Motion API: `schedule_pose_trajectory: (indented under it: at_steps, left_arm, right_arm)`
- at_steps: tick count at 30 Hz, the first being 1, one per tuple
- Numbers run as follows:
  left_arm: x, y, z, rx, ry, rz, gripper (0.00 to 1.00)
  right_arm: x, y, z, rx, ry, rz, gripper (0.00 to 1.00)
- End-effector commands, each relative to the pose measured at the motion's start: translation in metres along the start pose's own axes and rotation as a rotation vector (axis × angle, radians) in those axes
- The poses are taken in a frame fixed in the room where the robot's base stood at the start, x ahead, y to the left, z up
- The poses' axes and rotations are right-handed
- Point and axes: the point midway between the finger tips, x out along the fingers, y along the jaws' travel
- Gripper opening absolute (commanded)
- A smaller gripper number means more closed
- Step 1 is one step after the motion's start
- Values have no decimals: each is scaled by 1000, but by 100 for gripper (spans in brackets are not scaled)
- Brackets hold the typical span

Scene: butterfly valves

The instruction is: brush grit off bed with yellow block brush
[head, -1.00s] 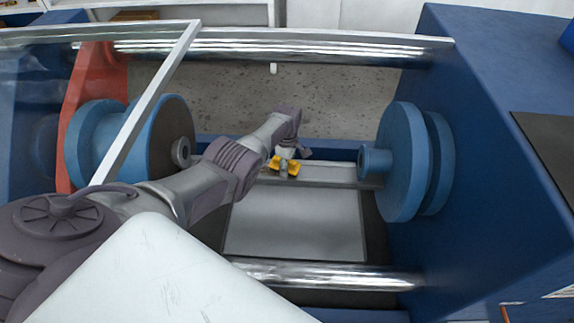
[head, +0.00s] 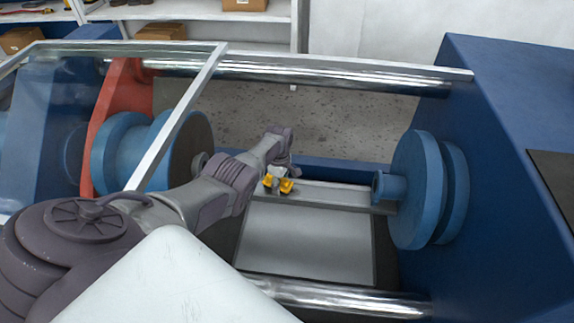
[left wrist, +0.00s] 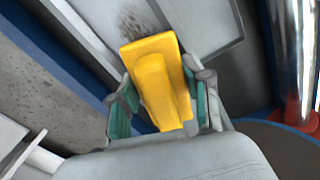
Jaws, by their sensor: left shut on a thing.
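The yellow block brush (head: 287,186) is small in the head view, over the far left part of the bed (head: 310,240). My left gripper (head: 279,181) is shut on it and partly covers it. In the left wrist view the brush (left wrist: 152,72) sits between the two green-padded fingers, its long face toward the camera. A dark patch of grit (left wrist: 137,20) lies on the pale grey bed strip just beyond the brush's far end. Whether the brush touches the bed cannot be told. My right gripper is not in view.
Blue round flanges stand at the left (head: 190,150) and right (head: 415,190) of the bed. Shiny rails run along the back (head: 330,75) and front (head: 350,298). A framed clear guard (head: 170,130) stands at the left. The bed's middle is clear.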

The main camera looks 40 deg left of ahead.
Motion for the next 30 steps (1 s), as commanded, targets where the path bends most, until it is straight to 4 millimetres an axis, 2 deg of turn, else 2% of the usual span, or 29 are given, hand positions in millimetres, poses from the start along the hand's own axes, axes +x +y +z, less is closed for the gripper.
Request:
schedule_pose_trajectory:
  at_steps: [8, 19, 30]
  left_arm:
    - [0, -3, -10, 0, 0, 0, 21]
    - [2, -12, -39, 1, 0, 1, 21]
    - [1, -13, -41, 1, 0, 0, 21]
  right_arm:
    - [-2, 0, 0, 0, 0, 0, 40]
    - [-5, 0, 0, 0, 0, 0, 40]
    - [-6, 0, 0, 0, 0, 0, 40]
